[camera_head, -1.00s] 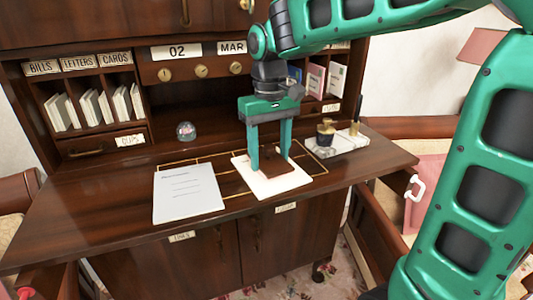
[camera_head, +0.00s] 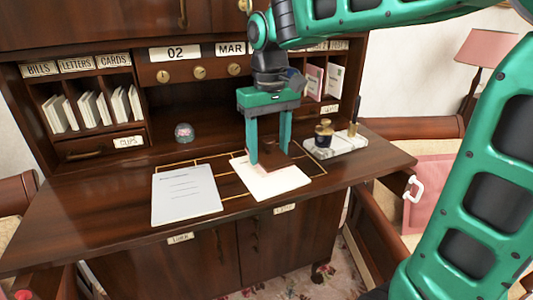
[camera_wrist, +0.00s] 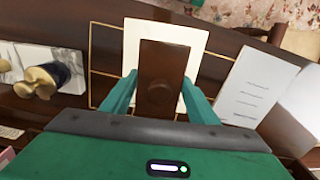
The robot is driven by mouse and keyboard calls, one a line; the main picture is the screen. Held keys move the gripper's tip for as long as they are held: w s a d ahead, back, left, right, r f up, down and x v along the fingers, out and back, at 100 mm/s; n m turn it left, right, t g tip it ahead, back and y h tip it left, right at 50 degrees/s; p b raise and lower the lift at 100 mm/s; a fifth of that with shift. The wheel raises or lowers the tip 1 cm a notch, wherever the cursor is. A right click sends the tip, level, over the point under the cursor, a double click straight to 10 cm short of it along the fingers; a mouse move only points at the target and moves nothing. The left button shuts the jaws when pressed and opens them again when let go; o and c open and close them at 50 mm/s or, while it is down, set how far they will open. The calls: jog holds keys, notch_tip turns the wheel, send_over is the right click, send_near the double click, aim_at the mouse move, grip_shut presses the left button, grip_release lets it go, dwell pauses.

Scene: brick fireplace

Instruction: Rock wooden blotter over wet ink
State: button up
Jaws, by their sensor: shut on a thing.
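The wooden blotter (camera_head: 273,149) is a dark brown block with a round knob. It is at the far part of a cream sheet (camera_head: 275,184) on the desk. My gripper (camera_head: 269,158) points down with its two teal fingers on either side of the blotter, shut on it. In the wrist view the blotter (camera_wrist: 165,58) lies lengthwise over the sheet (camera_wrist: 196,44), its knob between the fingertips (camera_wrist: 159,82). The fingers partly hide the blotter in the head view. I cannot tell whether its underside touches the sheet or is tilted. No ink shows clearly on the sheet.
A printed white page (camera_head: 186,194) lies left of the sheet. An inkwell (camera_head: 324,133) stands on a pale marble stand (camera_head: 345,148) to the right. A glass dome (camera_head: 184,132) sits near the pigeonholes (camera_head: 93,100). The desk's left front (camera_head: 90,225) is clear.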

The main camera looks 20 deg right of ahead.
jog(key=shift+r, duration=2.4)
jog(key=shift+f, duration=0.1)
jog(key=shift+f, duration=2.8)
jog(key=shift+f, duration=0.75)
jog(key=shift+w+r, duration=0.15)
jog(key=shift+w+r+g, duration=0.1)
jog(key=shift+w+g, duration=0.1)
jog(key=shift+g, duration=0.45)
jog(key=shift+w+g, duration=0.2)
jog(key=shift+g, duration=0.45)
jog(key=shift+s+t, duration=0.5)
jog(key=shift+t, duration=0.6)
jog(key=shift+s+t, duration=0.3)
jog(key=shift+t, duration=0.45)
jog(key=shift+s+t, duration=0.25)
jog(key=shift+t, duration=0.5)
